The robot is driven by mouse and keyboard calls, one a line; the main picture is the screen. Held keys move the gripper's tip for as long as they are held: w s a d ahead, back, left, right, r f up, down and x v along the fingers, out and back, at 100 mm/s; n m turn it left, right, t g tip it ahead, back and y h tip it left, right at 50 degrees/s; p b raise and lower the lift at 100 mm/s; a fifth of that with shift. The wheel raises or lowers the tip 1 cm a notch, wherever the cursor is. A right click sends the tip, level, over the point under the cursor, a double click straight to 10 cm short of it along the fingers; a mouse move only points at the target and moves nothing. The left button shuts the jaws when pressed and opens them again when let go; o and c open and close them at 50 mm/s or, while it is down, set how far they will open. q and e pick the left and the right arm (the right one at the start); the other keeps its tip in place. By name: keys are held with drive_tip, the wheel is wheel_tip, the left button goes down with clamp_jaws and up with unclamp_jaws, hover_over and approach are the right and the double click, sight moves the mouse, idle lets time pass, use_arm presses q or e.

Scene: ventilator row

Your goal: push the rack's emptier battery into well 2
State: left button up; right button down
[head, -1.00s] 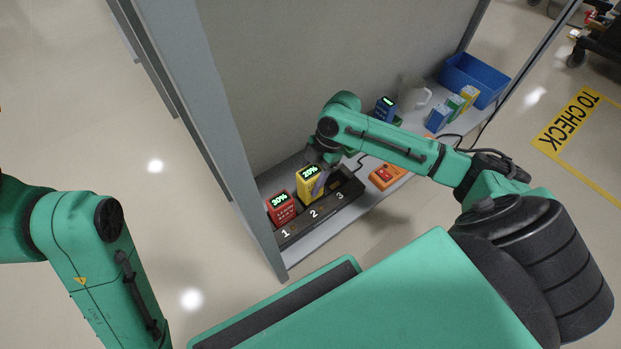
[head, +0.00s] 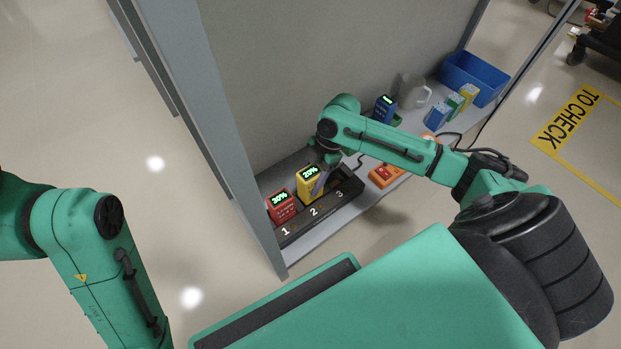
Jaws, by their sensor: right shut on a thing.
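A yellow battery (head: 306,186) with a display reading 20% stands in well 2 of the dark charger (head: 325,210). A red battery (head: 281,208) reading 30% stands in well 1, to its left. Well 3 (head: 343,189) holds no battery that I can see. My right gripper (head: 322,182) is at the right side of the yellow battery, shut on it; its fingers are small and partly hidden by my arm. A blue battery (head: 384,108) with a lit green display stands further back on the shelf, partly behind my right arm. My left gripper is out of view.
An orange box (head: 385,176) lies right of the charger. A white jug (head: 411,93), several small cartons (head: 437,116) and a blue bin (head: 473,79) stand toward the shelf's far end. A grey post (head: 245,190) rises at the near left.

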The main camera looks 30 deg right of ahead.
drive_tip(key=shift+f+b, duration=0.4)
drive_tip(key=shift+f, duration=1.05)
idle(0.7)
drive_tip(key=shift+c, duration=0.8)
unclamp_jaws()
